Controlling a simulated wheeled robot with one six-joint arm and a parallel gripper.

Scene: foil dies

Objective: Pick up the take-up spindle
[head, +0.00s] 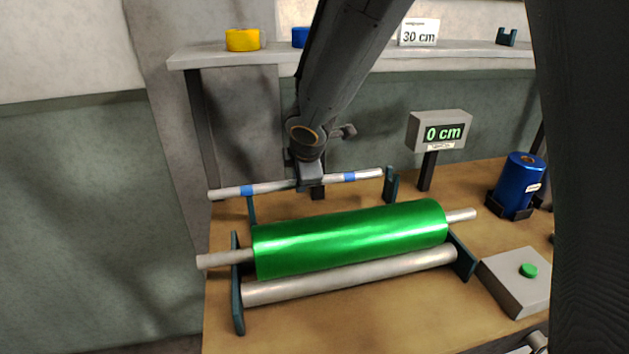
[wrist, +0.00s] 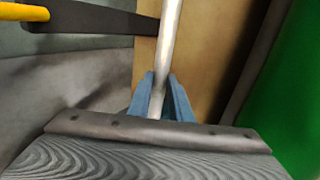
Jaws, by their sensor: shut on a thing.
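The take-up spindle (head: 270,187) is a thin silver rod with two blue bands, behind the green foil roll in the head view. It lies across two dark teal supports (head: 391,184), and I cannot tell whether it is resting in them or slightly lifted. My gripper (head: 313,186) reaches down from above and is shut on the spindle between the bands. In the wrist view the rod (wrist: 169,40) runs down from the top edge between two blue pieces.
The green roll (head: 350,238) sits just in front, above a grey roller (head: 350,276). A display reading 0 cm (head: 440,131), a blue canister (head: 520,180) and a box with a green button (head: 515,282) stand to the right. A shelf (head: 220,57) runs behind my arm.

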